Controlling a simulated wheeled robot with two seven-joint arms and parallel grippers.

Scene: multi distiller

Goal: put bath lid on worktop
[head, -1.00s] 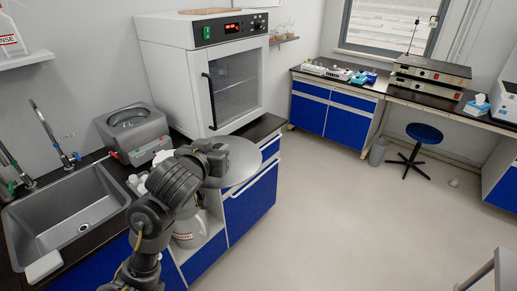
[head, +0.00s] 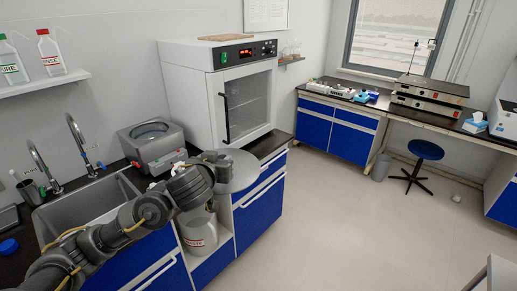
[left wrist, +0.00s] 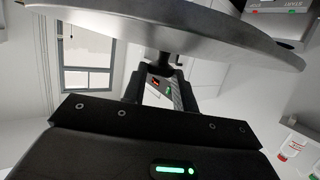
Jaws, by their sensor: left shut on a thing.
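The bath lid (head: 242,170) is a flat grey metal disc. My left gripper (head: 216,163) is shut on it and holds it in the air in front of the oven. In the left wrist view the lid (left wrist: 180,22) spans the top, and its knob sits between the fingers of my left gripper (left wrist: 166,68). The grey bath (head: 155,145) stands on the worktop left of the lid, its round opening uncovered. The dark worktop (head: 270,143) shows as a strip in front of the oven, partly hidden by the lid and arm. My right gripper is out of view.
The white oven (head: 205,95) stands on the worktop behind the lid. The sink (head: 75,208) and two taps are at left.

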